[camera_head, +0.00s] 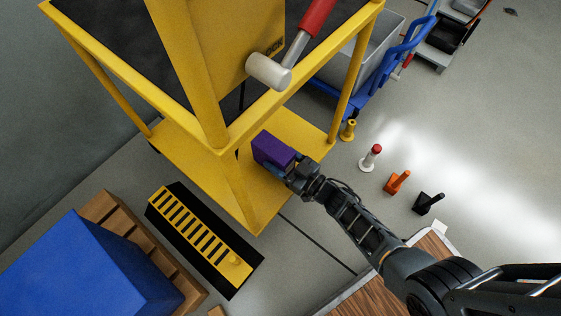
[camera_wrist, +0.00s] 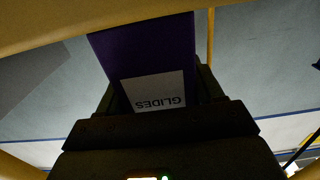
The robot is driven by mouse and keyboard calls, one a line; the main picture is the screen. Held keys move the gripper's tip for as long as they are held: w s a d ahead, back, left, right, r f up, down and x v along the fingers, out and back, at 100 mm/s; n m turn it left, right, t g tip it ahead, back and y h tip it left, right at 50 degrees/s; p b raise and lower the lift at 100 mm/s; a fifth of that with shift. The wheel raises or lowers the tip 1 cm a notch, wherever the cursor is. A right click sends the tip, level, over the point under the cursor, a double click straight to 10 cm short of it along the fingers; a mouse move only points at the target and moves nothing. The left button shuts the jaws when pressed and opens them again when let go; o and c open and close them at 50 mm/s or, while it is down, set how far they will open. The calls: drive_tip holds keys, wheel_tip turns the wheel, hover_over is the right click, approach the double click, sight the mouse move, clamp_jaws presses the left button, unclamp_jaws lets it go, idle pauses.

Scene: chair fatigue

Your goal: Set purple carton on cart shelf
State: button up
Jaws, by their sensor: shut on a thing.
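The purple carton (camera_head: 272,149) is at the near right side of the yellow cart, over its lower shelf (camera_head: 262,208). I cannot tell whether it touches the shelf. My gripper (camera_head: 296,172) is shut on the carton from the right. In the wrist view the purple carton (camera_wrist: 148,52) is between my gripper's fingers (camera_wrist: 160,92). Its white label reads "GLIDES", upside down. The carton's far end is hidden behind a yellow cart edge (camera_wrist: 90,22).
A cart post (camera_head: 352,75) and the upper tray with a white-headed mallet (camera_head: 270,70) stand close above. A blue box (camera_head: 90,265) lies at lower left beside a black and yellow rack (camera_head: 200,235). Several small coloured objects stand on the floor to the right.

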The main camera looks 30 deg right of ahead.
drive_tip(key=shift+f, duration=0.1)
drive_tip(key=shift+f, duration=0.15)
drive_tip(key=o, duration=1.3)
drive_tip(key=shift+s+d+r+p, duration=0.1)
drive_tip(key=shift+s+r+p, duration=0.1)
drive_tip(key=shift+s+p, duration=0.1)
drive_tip(key=p+v, duration=0.2)
drive_tip(key=v, duration=0.9)
drive_tip(key=shift+s+p, duration=0.15)
drive_tip(key=shift+p, duration=0.25)
